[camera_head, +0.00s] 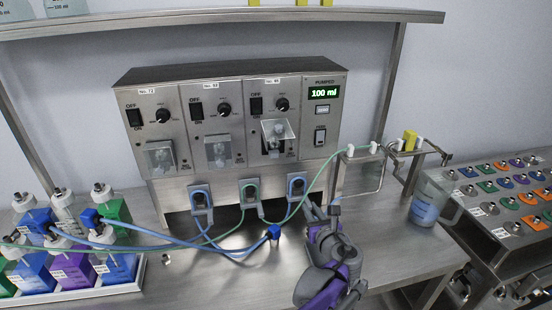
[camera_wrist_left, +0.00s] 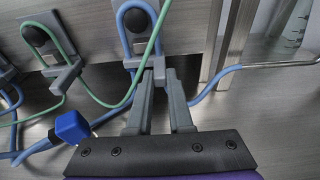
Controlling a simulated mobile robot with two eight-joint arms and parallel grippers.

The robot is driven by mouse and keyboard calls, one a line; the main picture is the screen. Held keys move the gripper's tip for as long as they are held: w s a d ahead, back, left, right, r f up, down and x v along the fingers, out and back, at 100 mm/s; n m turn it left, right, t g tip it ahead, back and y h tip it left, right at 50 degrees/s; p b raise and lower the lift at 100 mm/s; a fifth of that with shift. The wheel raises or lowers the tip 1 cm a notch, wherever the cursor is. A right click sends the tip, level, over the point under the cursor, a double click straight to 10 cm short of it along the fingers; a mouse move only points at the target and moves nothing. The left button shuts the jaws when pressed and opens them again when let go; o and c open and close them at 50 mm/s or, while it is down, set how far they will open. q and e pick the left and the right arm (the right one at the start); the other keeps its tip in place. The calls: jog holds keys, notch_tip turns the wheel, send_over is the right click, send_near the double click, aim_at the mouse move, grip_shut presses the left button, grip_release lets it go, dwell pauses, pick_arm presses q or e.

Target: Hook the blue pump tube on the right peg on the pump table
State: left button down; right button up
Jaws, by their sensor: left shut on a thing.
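My left gripper (camera_head: 322,215) reaches up from the bottom middle, just below the right pump head (camera_head: 297,186). The tube loops round the right pump head (camera_wrist_left: 137,20), passes at the fingers and runs right to a thin metal end piece (camera_wrist_left: 282,64). My right gripper is out of view.
A green tube (camera_head: 325,160) runs to the left frame. A yellow block (camera_head: 410,139) sits on the right frame, near a beaker (camera_head: 428,205). A blue connector (camera_head: 273,231) on blue tubing lies left of my gripper. Bottles (camera_head: 118,262) crowd the left.

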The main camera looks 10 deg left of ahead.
pick_arm(q)
jog(key=c, duration=0.6)
grip_release()
jog(key=shift+c, duration=0.2)
jog(key=shift+s, duration=0.1)
jog(key=shift+s+d+r, duration=0.15)
jog(key=shift+s+d, duration=0.1)
jog(key=shift+s, duration=0.35)
jog(key=shift+s, duration=0.15)
jog(key=shift+s+d+r, duration=0.15)
jog(key=shift+s+d, duration=0.1)
jog(key=shift+s, duration=0.35)
jog(key=shift+s, duration=0.15)
jog(key=shift+s+d+r+p, duration=0.15)
jog(key=shift+s+d+p, duration=0.15)
jog(key=shift+s, duration=0.2)
jog(key=shift+s, duration=0.1)
